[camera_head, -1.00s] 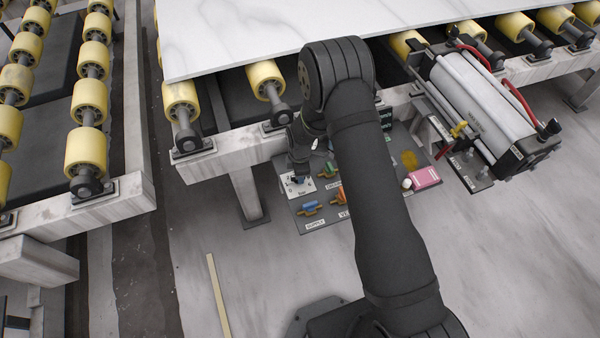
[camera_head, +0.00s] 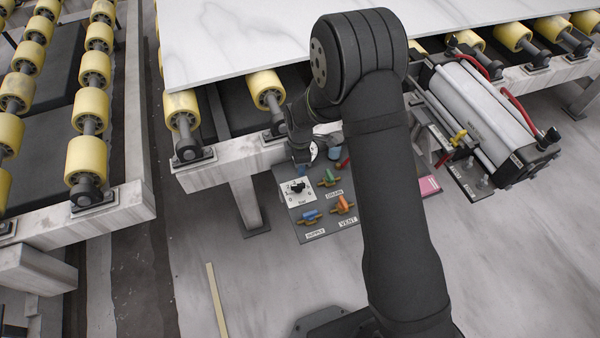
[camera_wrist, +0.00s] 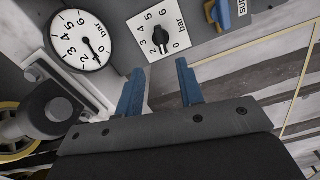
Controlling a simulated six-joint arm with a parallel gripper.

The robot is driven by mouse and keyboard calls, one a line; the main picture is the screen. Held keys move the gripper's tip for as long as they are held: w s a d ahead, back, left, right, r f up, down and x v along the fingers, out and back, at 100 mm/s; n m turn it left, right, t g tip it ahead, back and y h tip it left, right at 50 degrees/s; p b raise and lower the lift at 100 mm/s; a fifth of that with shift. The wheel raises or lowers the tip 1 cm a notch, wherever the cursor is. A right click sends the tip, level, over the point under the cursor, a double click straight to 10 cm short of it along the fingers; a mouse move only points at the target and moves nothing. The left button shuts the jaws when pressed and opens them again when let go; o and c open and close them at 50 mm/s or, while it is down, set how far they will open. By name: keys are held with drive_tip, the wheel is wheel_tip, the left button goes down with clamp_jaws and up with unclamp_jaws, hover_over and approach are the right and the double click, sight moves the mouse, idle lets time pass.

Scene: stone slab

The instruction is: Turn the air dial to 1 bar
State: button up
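The air dial is a black knob (camera_head: 297,187) on a white plate numbered 0 to 6 in bar, at the panel's left. In the wrist view the knob (camera_wrist: 160,36) has its narrow end pointing down, among the low numbers near 1; the exact mark is small. A round white gauge (camera_wrist: 82,40) stands left of it, its needle pointing down-right to the low end of the scale. My gripper (camera_wrist: 158,88) is open, its two blue fingers apart with nothing between them. In the head view it hangs behind the dial, clear of it, its fingertips hard to make out.
Orange (camera_head: 343,203), blue (camera_head: 310,216) and green (camera_head: 329,178) valve handles sit on the grey panel near the dial. A pink block (camera_head: 429,186) lies at its right. The roller frame (camera_head: 225,160) stands behind. My arm hides the panel's middle.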

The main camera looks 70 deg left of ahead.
wheel_tip(320, 180, up, 6)
hover_over(300, 185)
drive_tip(key=shift+a, duration=0.1)
drive_tip(key=shift+f, duration=0.1)
wheel_tip(300, 185, down, 17)
drive_tip(key=shift+f, duration=0.15)
idle(0.8)
wheel_tip(300, 185, up, 18)
wheel_tip(300, 185, down, 18)
drive_tip(key=shift+r, duration=0.2)
drive_tip(key=shift+f, duration=0.25)
drive_tip(key=m, duration=0.6)
drive_tip(key=shift+r+m, duration=0.1)
drive_tip(key=shift+m, duration=0.3)
idle(0.4)
